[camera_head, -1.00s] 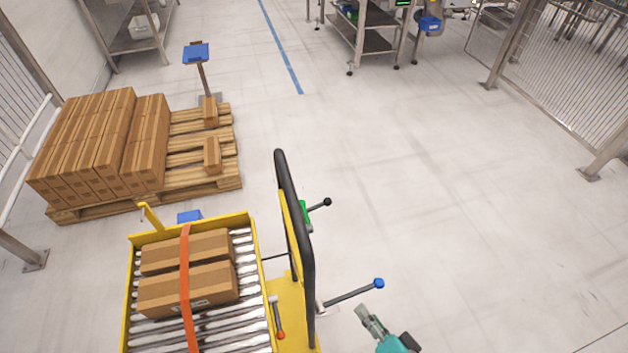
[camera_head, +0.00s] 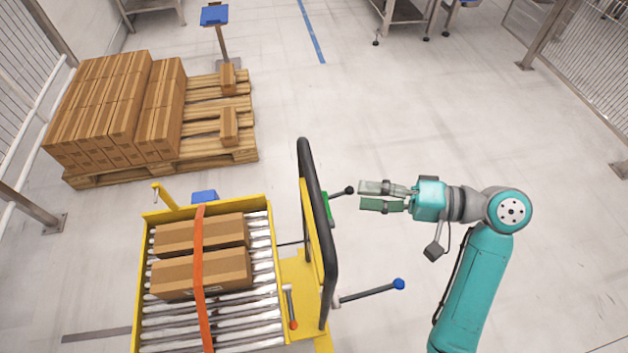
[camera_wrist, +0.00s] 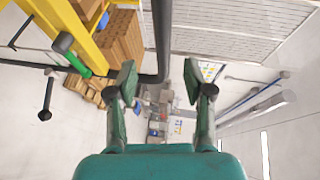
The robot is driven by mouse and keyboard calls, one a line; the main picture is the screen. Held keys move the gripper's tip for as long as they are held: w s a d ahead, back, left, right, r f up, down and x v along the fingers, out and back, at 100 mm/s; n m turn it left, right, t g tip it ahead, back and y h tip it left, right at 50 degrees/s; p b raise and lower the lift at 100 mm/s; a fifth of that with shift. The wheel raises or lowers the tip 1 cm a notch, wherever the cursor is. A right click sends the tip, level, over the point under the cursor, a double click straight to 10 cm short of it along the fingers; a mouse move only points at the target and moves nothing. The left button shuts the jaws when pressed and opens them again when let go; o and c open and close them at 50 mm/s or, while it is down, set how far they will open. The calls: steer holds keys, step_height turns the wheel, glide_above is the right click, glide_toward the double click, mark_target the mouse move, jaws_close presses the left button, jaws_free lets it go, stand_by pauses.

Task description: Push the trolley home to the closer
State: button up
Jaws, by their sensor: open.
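The yellow trolley (camera_head: 302,270) stands at the lower left of the head view. Its roller deck carries two cardboard boxes (camera_head: 201,275) under an orange strap (camera_head: 203,283). A black push handle (camera_head: 318,225) rises on its right side. A lever with a black knob (camera_head: 349,190) and a lever with a blue knob (camera_head: 398,284) stick out to the right. My gripper (camera_head: 362,196) is open and empty, with its fingertips just right of the black knob. In the wrist view my gripper (camera_wrist: 158,82) also shows open, with the handle bar (camera_wrist: 162,40) beyond it. The closer cannot be made out.
A wooden pallet (camera_head: 205,133) with stacked cartons (camera_head: 105,110) stands at the left, near a blue-topped post (camera_head: 215,16). Mesh fences line both sides. The floor in the middle and at the right is clear.

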mark_target(316, 192)
steer(key=x, duration=1)
steer(key=shift+a+r, duration=0.1)
steer(key=shift+a, duration=0.3)
steer(key=shift+c, duration=0.3)
jaws_close()
